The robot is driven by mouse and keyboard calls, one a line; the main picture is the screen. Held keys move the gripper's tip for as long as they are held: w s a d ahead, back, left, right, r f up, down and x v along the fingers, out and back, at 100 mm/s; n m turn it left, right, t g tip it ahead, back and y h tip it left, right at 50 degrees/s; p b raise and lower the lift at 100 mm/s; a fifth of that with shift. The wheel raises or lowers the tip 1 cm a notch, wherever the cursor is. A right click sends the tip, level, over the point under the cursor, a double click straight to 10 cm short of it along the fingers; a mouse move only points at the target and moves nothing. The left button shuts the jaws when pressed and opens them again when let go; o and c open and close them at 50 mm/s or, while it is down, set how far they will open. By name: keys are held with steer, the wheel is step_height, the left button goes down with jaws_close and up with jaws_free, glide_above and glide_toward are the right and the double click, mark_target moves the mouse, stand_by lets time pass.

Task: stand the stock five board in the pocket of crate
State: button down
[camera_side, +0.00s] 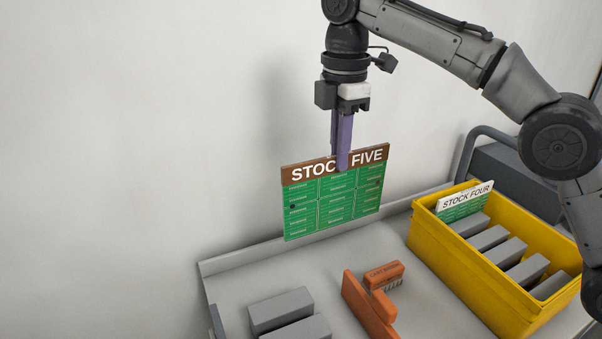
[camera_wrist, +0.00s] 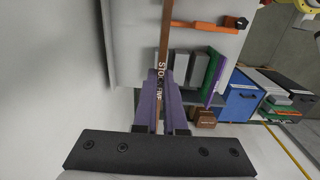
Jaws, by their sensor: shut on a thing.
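The stock five board (camera_side: 334,205) is green with a brown top strip lettered "STOCK FIVE". My gripper (camera_side: 343,165) is shut on the middle of its top edge, and one purple finger covers part of the lettering. The board hangs upright in the air near the back wall, above the rear edge of the grey table. In the wrist view the board (camera_wrist: 165,45) shows edge-on between the purple fingers (camera_wrist: 160,105). The yellow crate (camera_side: 455,272) stands at the right. It holds several grey blocks with gaps between them, and a "STOCK FOUR" board (camera_side: 464,202) stands at its far end.
An orange piece (camera_side: 368,307) and an orange brush-like item (camera_side: 385,274) lie on the table (camera_side: 235,285) left of the crate. Grey blocks (camera_side: 281,310) lie at the front left. A low raised rim runs along the table's back edge.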

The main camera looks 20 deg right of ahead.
steer(key=s+d, duration=0.2)
steer(key=d, duration=1.1)
steer(key=s+d, duration=0.2)
steer(key=d, duration=1.1)
steer(key=s+d+f, duration=0.1)
steer(key=s+d, duration=1.2)
steer(key=shift+w+d+f, duration=0.1)
steer(key=shift+w+f, duration=0.05)
steer(key=shift+f, duration=1.2)
steer(key=shift+w+f, duration=0.1)
steer(key=shift+f, duration=1.25)
step_height(320, 180, down, 12)
steer(key=shift+f, duration=0.1)
